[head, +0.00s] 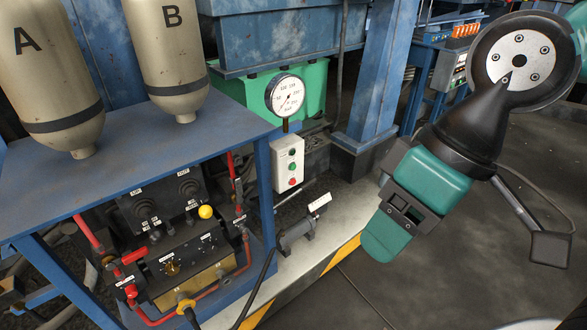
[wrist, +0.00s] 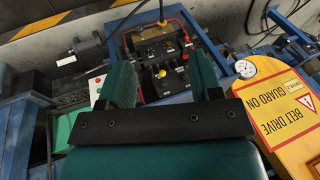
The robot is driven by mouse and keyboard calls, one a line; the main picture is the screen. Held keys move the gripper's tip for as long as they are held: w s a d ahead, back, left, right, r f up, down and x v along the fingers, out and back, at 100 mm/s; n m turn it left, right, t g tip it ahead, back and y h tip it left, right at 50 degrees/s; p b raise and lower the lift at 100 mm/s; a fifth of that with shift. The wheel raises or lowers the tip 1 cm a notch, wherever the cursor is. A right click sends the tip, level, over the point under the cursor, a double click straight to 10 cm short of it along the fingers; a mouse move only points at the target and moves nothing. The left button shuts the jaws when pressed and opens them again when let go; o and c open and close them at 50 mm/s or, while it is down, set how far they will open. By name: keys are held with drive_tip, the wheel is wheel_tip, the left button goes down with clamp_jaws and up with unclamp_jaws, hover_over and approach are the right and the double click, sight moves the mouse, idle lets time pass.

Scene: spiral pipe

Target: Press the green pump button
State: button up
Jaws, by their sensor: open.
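A white button box (head: 288,163) stands on a post below the round pressure gauge (head: 290,96) in the head view. It has a dark button at the top, a green button (head: 292,167) in the middle and a red button (head: 292,181) at the bottom. My gripper (head: 388,235) is to the right of the box and lower in the picture, clear of it, with teal fingers. In the wrist view my gripper (wrist: 163,80) is open and empty. The box (wrist: 94,88) shows partly behind the left finger there, with a red button visible; the green button cannot be made out.
A blue bench (head: 150,150) on the left carries two tanks marked A (head: 50,80) and B (head: 166,50), above a black control panel (head: 165,250). A blue column (head: 372,75) stands right of the box. A yellow belt guard (wrist: 295,105) is right in the wrist view.

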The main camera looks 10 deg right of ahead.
clamp_jaws()
idle(1.8)
